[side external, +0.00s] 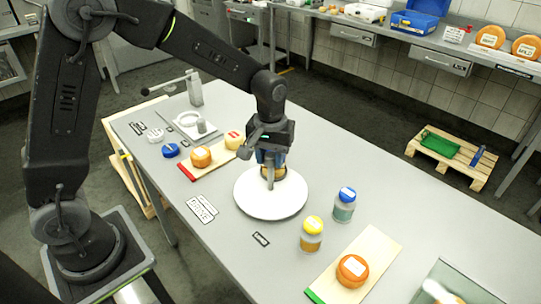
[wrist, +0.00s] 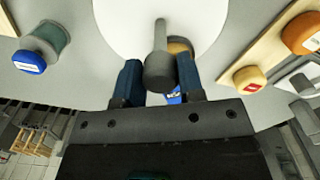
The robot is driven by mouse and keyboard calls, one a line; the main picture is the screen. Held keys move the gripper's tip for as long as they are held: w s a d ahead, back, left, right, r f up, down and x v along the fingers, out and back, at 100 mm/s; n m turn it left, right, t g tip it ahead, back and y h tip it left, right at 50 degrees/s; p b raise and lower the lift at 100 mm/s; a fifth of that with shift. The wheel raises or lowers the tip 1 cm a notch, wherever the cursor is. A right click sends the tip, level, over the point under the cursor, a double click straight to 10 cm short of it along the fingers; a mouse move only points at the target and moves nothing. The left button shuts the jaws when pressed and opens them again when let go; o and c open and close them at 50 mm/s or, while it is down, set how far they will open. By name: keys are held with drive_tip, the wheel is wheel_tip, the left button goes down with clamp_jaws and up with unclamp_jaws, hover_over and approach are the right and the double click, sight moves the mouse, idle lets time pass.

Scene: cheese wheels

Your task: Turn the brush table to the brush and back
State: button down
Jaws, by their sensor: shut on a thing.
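The brush table, a round white disc (side external: 262,205), lies on the grey worktop and also fills the top of the wrist view (wrist: 115,22). My gripper (side external: 268,163) is over the disc, fingers down. In the wrist view its two blue fingers (wrist: 157,85) stand on either side of a grey peg with a round head (wrist: 160,70), and they are shut on it. An orange cheese wheel (wrist: 180,46) sits on the disc behind the peg, partly hidden by the peg and a finger. I cannot make out a brush clearly.
A board with cheese wheels (side external: 201,157) is behind left of the disc. A blue-lidded jar (side external: 344,206) and a yellow-lidded jar (side external: 312,235) stand to its right. Another board (side external: 378,250) with a cheese wheel (side external: 352,271) is at front right. Flat labels lie in front.

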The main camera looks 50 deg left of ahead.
drive_tip(key=shift+m, duration=3.3)
drive_tip(key=shift+a+m, duration=0.1)
drive_tip(key=shift+m, duration=3.3)
drive_tip(key=shift+w+r+m, duration=0.1)
drive_tip(key=shift+m, duration=5.7)
drive_tip(key=shift+w+m, duration=0.1)
drive_tip(key=shift+m, duration=0.5)
drive_tip(key=c, duration=0.7)
unclamp_jaws()
drive_tip(key=shift+c, duration=0.2)
wheel_tip(320, 180, up, 14)
